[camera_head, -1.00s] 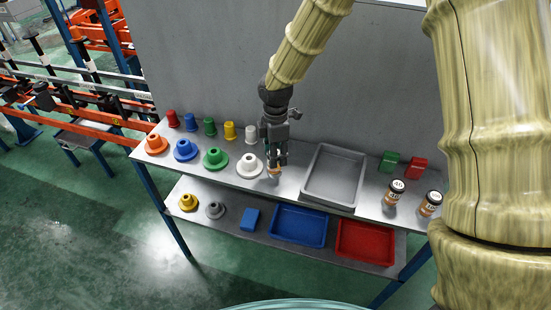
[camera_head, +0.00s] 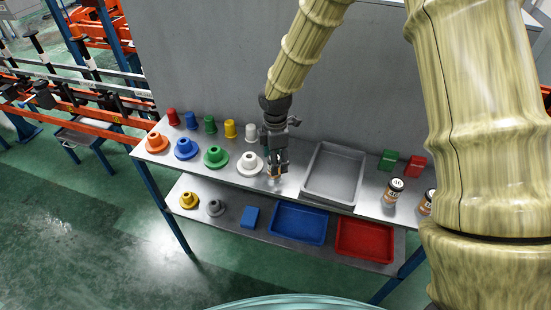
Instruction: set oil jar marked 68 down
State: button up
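My gripper (camera_head: 275,165) points down over the upper shelf, between the white flanged spindle and the grey tray. A small jar with brown-orange content (camera_head: 274,175) shows between and below its fingertips. The fingers look closed around it and hide most of it. Its marking cannot be read. The jar is upright and at or just above the shelf top; I cannot tell if it touches. Two similar jars stand at the right: one labelled jar (camera_head: 394,190) in full view and another (camera_head: 427,202) partly hidden behind my arm.
The white flanged spindle (camera_head: 249,164) is close on the left. The grey tray (camera_head: 333,172) is close on the right. Coloured spindles and cups stand further left. Green (camera_head: 388,160) and red (camera_head: 415,166) boxes stand at the right. A grey wall rises behind.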

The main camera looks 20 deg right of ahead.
notch_tip(320, 180, up, 12)
jog(key=b, duration=0.2)
jog(key=shift+r, duration=0.15)
dwell(0.5)
